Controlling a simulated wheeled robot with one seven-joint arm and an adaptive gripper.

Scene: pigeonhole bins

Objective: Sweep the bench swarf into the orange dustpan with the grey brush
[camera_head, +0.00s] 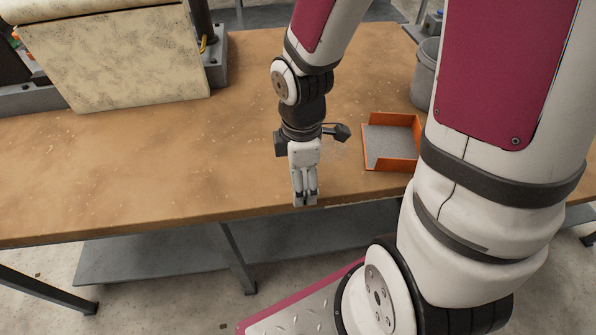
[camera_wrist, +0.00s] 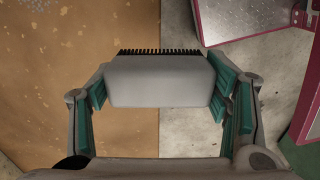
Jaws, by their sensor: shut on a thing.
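The grey brush (camera_wrist: 158,82) is a pale block with black bristles along its far edge in the wrist view. My gripper (camera_head: 305,198) is shut on it, with a green pad at each end of the block. In the wrist view the brush overlaps the bench's front edge; its height above it cannot be told. In the head view I cannot make the brush out clearly. The orange dustpan (camera_head: 397,164) lies on the bench, right of my gripper, with a grey speckled floor. Fine pale swarf (camera_head: 338,152) shows faintly on the bench between my gripper and the dustpan.
The wooden bench (camera_head: 130,165) is mostly clear on the left, with small pale specks. A grey bucket (camera_head: 424,80) stands behind the dustpan. A large cream slanted panel (camera_head: 120,50) stands at the back left. My arm hides part of the bench's right side.

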